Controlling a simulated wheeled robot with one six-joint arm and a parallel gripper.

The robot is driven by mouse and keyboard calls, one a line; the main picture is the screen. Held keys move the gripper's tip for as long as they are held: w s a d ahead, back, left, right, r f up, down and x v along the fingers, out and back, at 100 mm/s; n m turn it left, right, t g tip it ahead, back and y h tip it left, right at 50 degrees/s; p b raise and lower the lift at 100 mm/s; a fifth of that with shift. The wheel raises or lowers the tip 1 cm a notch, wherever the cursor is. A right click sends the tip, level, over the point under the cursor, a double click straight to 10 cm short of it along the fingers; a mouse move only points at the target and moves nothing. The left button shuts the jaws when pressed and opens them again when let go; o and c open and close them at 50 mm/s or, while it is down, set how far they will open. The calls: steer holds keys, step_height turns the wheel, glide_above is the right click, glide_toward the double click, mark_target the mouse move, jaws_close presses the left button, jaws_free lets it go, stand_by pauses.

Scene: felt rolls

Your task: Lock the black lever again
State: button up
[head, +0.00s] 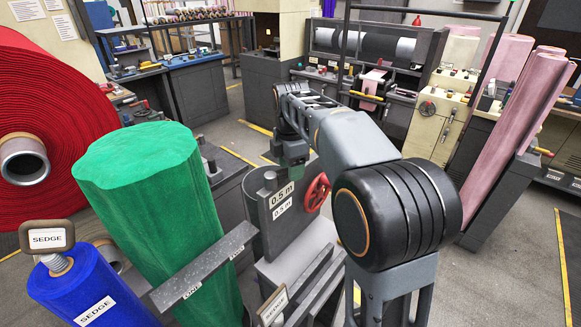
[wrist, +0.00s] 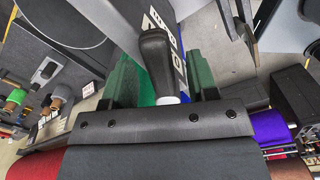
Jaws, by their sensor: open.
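The black lever (wrist: 157,58) shows in the wrist view as a black handle with a white collar at its lower end. It stands in front of a grey panel with white labels. My gripper (wrist: 160,78) is open, with one dark green finger to each side of the lever. I see a gap on both sides, and cannot tell how deep the lever sits between the fingers. In the head view my arm reaches over the grey unit (head: 287,223) marked "0.5 m".
A red handwheel (head: 317,192) is on the grey unit, close to my arm. A tall green felt roll (head: 150,200) and a blue roll (head: 95,290) labelled SEDGE stand at left. A big red roll (head: 60,110) is behind them. Pink rolls (head: 515,130) lean at right.

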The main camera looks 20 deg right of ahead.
steer(key=shift+f, duration=0.1)
jaws_close()
stand_by(0.5)
